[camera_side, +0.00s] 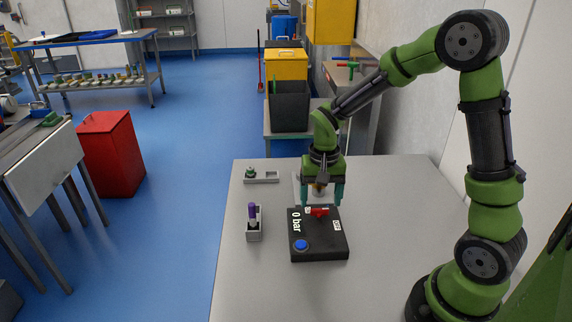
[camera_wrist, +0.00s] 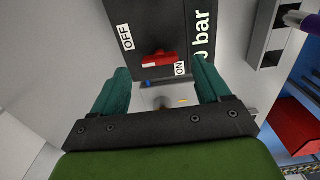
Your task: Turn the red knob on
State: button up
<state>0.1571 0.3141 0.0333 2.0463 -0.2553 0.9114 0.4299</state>
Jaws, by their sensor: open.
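The red knob (camera_side: 319,211) sits on top of a black box (camera_side: 318,245) marked "0 bar", on the grey table. In the wrist view the knob (camera_wrist: 152,60) is an elongated red handle lying nearly sideways, between an OFF label (camera_wrist: 126,37) and an ON label (camera_wrist: 180,69). I cannot tell for sure which label it points to. My gripper (camera_side: 322,202) is directly above the back part of the box, pointing down. In the wrist view its teal fingers (camera_wrist: 163,68) are wide apart, with nothing between them; the knob is just beyond their tips.
A blue button (camera_side: 301,245) is on the box's front left corner. A grey holder with a purple-topped item (camera_side: 252,212) stands left of the box. A grey tray with a green item (camera_side: 250,172) lies behind it. The table's front and right are clear.

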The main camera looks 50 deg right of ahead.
aim_at(320, 209)
jog(key=shift+f, duration=1.7)
jog(key=c, duration=1)
jog(key=shift+c, duration=0.2)
